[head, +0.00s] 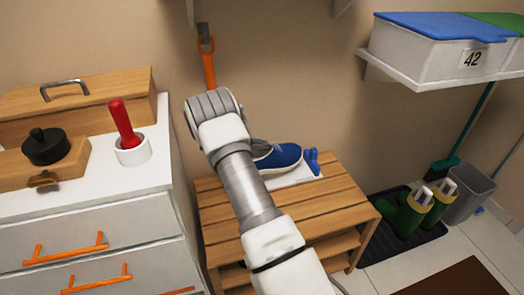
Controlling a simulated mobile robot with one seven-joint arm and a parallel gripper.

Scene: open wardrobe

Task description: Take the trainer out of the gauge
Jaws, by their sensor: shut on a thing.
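A blue trainer (285,157) with a white sole lies on the slatted wooden bench, toe to the right. Its left end is hidden behind my arm. It rests on or just over the gauge (300,178), a flat white plate with upright blue pieces at its right end, close by the toe. I cannot tell whether the sole touches the plate. My arm crosses in front of the bench and its wrist bends over at the upper left of the trainer. My gripper's fingers are hidden behind the arm.
A wooden bench (338,203) stands against the wall. At left a white drawer unit (105,220) carries wooden boxes and a red-handled tool (122,125). An orange tool (207,65) hangs on the wall. Green boots (408,215) stand right; a shelf (425,80) overhangs.

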